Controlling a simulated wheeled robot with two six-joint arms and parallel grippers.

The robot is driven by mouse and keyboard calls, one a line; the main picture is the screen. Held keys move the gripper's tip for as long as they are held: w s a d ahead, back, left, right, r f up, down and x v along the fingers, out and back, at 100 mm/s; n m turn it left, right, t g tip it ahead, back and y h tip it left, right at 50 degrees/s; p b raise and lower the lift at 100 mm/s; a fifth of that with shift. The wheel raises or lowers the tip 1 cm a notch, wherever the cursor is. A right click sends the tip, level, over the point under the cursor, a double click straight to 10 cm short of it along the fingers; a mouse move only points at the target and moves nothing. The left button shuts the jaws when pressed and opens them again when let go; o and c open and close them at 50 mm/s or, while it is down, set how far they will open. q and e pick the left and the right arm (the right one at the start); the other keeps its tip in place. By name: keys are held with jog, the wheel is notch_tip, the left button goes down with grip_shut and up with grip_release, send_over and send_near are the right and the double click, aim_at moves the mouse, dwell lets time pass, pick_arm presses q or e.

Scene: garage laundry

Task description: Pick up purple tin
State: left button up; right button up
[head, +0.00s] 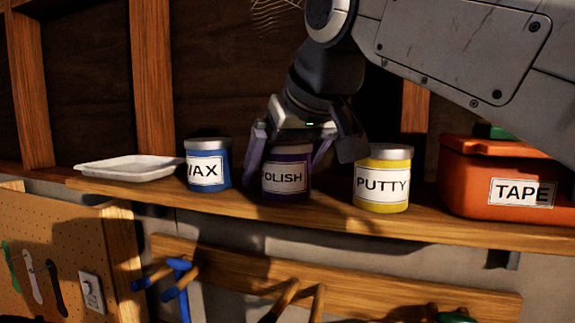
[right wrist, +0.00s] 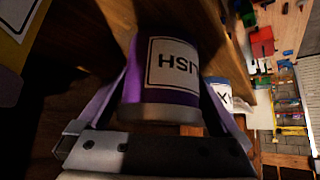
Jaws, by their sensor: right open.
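The purple tin (head: 286,192), with a white label reading POLISH, stands upright on the wooden shelf (head: 400,228). My right gripper (head: 287,166) comes down over it from above. Its fingers are open, one on each side of the tin, and they do not look closed on it. In the right wrist view the purple tin (right wrist: 165,96) sits between the two spread fingers, with its lid toward the palm. I cannot tell whether either finger touches it. My left gripper is not in view.
A blue WAX tin (head: 208,172) stands close on the left, with a white tray (head: 128,168) beyond it. A yellow PUTTY tin (head: 381,190) and an orange TAPE box (head: 470,185) stand on the right. Tools hang below the shelf.

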jog(key=c, duration=1.3)
jog(key=shift+r, duration=0.15)
jog(key=shift+r, duration=0.8)
notch_tip(320, 180, up, 2)
jog(key=s+d+r, duration=0.7)
jog(key=s+d, duration=0.1)
jog(key=shift+s, duration=0.35)
